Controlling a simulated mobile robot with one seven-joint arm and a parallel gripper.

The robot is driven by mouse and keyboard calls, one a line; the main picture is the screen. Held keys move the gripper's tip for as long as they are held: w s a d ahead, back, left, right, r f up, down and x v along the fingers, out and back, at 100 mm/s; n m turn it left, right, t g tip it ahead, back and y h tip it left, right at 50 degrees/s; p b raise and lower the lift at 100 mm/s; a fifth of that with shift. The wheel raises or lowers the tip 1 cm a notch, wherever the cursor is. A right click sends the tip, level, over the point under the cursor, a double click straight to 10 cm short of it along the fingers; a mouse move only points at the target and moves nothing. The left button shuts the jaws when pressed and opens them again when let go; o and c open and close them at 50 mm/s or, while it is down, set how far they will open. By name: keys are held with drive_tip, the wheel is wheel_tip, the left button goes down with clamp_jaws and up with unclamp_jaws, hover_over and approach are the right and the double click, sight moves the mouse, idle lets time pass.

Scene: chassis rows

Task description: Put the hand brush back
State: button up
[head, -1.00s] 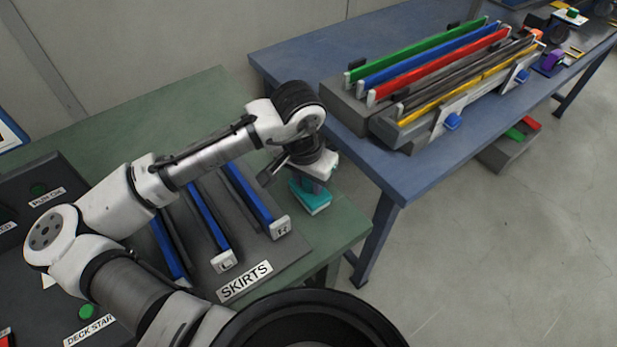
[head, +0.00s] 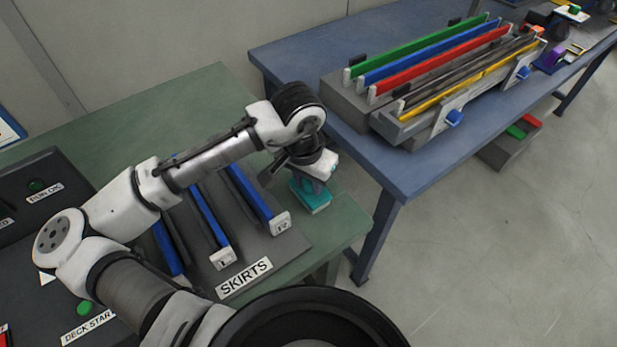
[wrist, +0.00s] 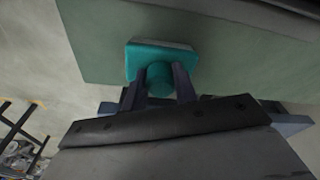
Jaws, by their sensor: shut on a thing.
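The hand brush is a teal block with a round knob and a pale underside. In the head view the hand brush (head: 313,199) is at the right end of the green bench, beside the skirts board. My gripper (head: 308,180) is directly above it. In the wrist view my gripper (wrist: 160,78) is shut on the brush's knob, one dark finger on each side, with the teal body (wrist: 137,62) just beyond the fingertips. The brush is at or very near the green bench top; I cannot tell if it touches.
The green bench (head: 190,100) has free room behind the arm. The skirts board (head: 287,245) holds blue strips left of the brush. A blue table (head: 400,180) stands to the right with a rack of coloured bars (head: 440,75). A gap of floor separates the two.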

drive_tip(key=o, duration=1.1)
drive_tip(key=shift+f, duration=0.1)
wheel_tip(320, 180, up, 14)
drive_tip(key=s+a, duration=0.1)
drive_tip(key=shift+s, duration=0.35)
